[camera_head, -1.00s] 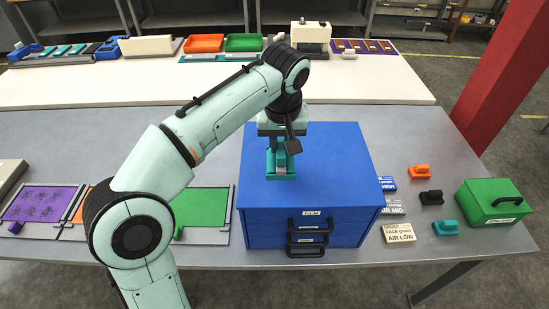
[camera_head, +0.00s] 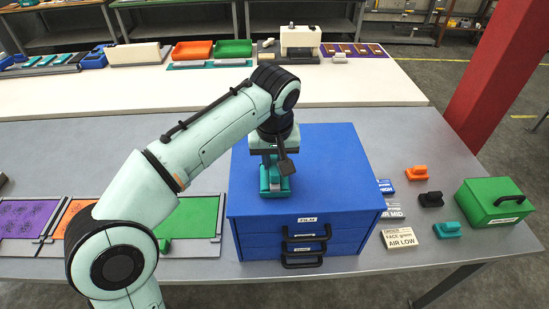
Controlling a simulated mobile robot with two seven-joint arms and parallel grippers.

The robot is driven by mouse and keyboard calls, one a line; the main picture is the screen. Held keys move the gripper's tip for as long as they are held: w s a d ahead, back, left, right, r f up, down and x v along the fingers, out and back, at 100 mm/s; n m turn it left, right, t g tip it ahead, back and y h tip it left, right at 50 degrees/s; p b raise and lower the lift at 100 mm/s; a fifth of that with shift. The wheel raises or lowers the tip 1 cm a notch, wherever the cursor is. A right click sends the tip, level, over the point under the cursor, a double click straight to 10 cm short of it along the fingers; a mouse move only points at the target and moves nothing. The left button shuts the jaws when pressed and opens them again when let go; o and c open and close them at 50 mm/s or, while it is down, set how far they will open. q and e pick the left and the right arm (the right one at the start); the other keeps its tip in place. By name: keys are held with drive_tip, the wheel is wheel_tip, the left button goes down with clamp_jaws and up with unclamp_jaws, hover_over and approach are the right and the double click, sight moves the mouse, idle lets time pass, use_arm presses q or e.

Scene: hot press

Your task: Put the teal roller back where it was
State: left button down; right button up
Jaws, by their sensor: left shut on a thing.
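My left gripper (camera_head: 272,172) points down over the top of the blue drawer cabinet (camera_head: 335,165), left of its middle. It is shut on a teal thing (camera_head: 275,192), which I take to be the teal roller. The fingers and wrist hide part of it. I cannot tell whether it touches the cabinet top or hangs just above it. My right gripper is not in view.
To the right of the cabinet lie label cards (camera_head: 400,238), small orange (camera_head: 416,174), black (camera_head: 431,199) and teal (camera_head: 447,230) handled blocks, and a green box (camera_head: 495,202). A green panel (camera_head: 195,220) lies left of the cabinet.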

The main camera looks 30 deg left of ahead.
sight(275, 170)
use_arm(q)
drive_tip(key=shift+d+f, duration=0.1)
drive_tip(key=shift+f, duration=0.5)
drive_tip(key=c, duration=1)
unclamp_jaws()
drive_tip(key=shift+f, duration=0.1)
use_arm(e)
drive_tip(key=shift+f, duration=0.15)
use_arm(q)
drive_tip(key=shift+r, duration=0.2)
drive_tip(key=shift+r, duration=0.2)
drive_tip(key=p+v, duration=0.1)
drive_tip(key=v, duration=0.3)
drive_tip(key=p+v, duration=0.1)
drive_tip(key=v, duration=0.3)
drive_tip(key=p+v, duration=0.2)
drive_tip(key=v, duration=0.3)
drive_tip(key=shift+w, duration=0.3)
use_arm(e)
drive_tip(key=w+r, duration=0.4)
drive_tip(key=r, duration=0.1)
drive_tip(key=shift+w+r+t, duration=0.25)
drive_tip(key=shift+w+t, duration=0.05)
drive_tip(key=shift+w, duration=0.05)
use_arm(q)
drive_tip(key=shift+s, duration=0.1)
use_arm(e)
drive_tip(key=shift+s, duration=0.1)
